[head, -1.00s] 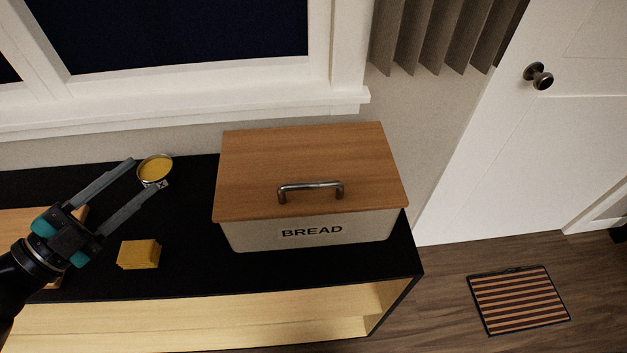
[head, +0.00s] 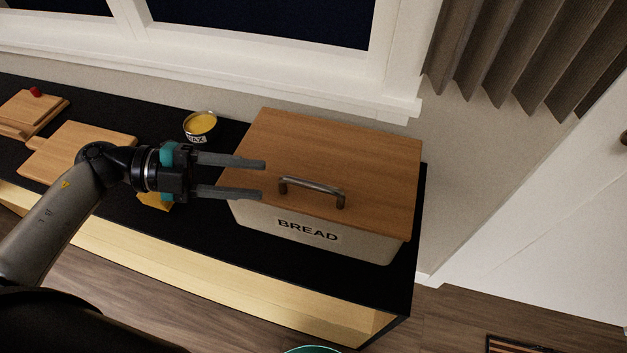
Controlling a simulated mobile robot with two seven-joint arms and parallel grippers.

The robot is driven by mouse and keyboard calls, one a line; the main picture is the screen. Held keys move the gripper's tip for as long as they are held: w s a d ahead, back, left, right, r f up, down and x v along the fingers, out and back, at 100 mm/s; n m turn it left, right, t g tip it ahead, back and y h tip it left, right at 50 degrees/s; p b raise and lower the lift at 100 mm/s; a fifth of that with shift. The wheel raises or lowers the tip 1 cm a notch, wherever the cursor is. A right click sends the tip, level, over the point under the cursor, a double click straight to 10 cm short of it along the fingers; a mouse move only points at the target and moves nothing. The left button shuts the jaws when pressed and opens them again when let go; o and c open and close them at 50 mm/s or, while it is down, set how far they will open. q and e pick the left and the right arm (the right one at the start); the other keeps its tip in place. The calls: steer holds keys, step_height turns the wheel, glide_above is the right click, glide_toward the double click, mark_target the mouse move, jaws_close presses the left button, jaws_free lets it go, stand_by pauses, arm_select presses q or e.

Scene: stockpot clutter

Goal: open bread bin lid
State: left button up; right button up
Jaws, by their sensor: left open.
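The bread bin (head: 360,243) is a cream box marked BREAD, standing at the right end of the black counter. Its wooden lid (head: 335,150) lies flat on top, closed. A metal bar handle (head: 312,187) sits near the lid's front edge. My left gripper (head: 264,179) is open and empty, its two fingers pointing right over the lid's left part. The fingertips are a little to the left of the handle, apart from it. How high they are above the lid is hard to tell. My right gripper is not in view.
A wax tin (head: 200,125) stands behind my left gripper. A yellow block (head: 155,201) is partly hidden under it. Cutting boards (head: 80,150) lie on the left of the black counter (head: 185,235). A window sill (head: 300,85) runs behind the bin.

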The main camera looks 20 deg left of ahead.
mark_target(298, 184)
arm_select(q)
steer(key=x, duration=1)
steer(key=shift+d+f, duration=0.1)
steer(key=shift+d, duration=0.05)
jaws_close()
stand_by(1.0)
